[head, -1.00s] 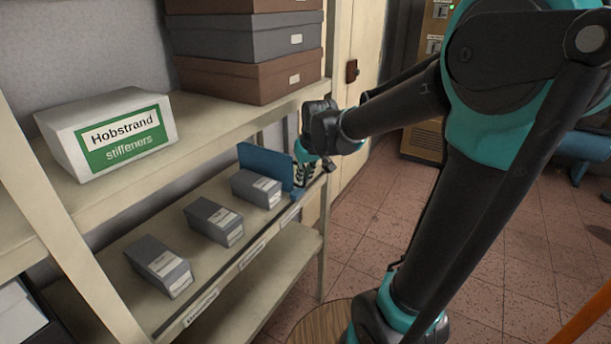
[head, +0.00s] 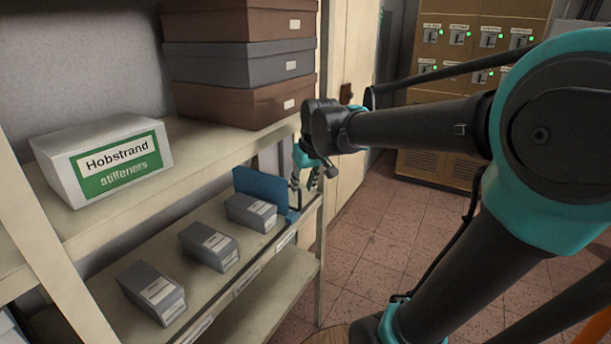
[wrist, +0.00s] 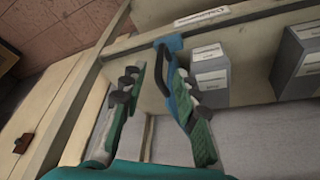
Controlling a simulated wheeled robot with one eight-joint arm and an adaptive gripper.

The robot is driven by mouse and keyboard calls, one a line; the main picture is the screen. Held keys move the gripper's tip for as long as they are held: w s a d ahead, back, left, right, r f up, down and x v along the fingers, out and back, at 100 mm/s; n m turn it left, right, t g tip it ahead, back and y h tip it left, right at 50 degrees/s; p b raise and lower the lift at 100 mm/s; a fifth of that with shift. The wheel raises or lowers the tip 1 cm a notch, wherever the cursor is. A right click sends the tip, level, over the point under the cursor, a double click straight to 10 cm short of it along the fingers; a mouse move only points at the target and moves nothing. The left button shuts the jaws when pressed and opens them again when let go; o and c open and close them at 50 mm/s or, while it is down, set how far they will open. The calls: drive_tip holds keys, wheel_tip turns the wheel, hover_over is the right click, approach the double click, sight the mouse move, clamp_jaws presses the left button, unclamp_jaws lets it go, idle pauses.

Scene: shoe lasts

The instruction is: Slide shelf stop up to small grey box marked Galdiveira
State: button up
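The blue shelf stop (head: 261,187) stands upright on the middle shelf, just behind and right of the farthest small grey box (head: 240,208). Two more small grey boxes, a middle one (head: 200,240) and a nearest one (head: 140,282), sit along the same shelf. Their labels are too small to read. My gripper (head: 304,174) is at the shelf's right end, beside the stop's outer edge. In the wrist view my gripper (wrist: 153,78) is open, its fingers apart. The blue stop (wrist: 168,45) shows nearly edge-on at the right finger; I cannot tell whether they touch.
The white Hobstrand stiffeners box (head: 60,150) and stacked lidded boxes (head: 238,62) stand on the shelf above, limiting headroom. The shelf's front edge carries labels (head: 246,279). A post (head: 321,235) stands at its right end. The floor (head: 390,235) right of it is clear.

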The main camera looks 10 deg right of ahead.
drive_tip(key=shift+v, duration=2.4)
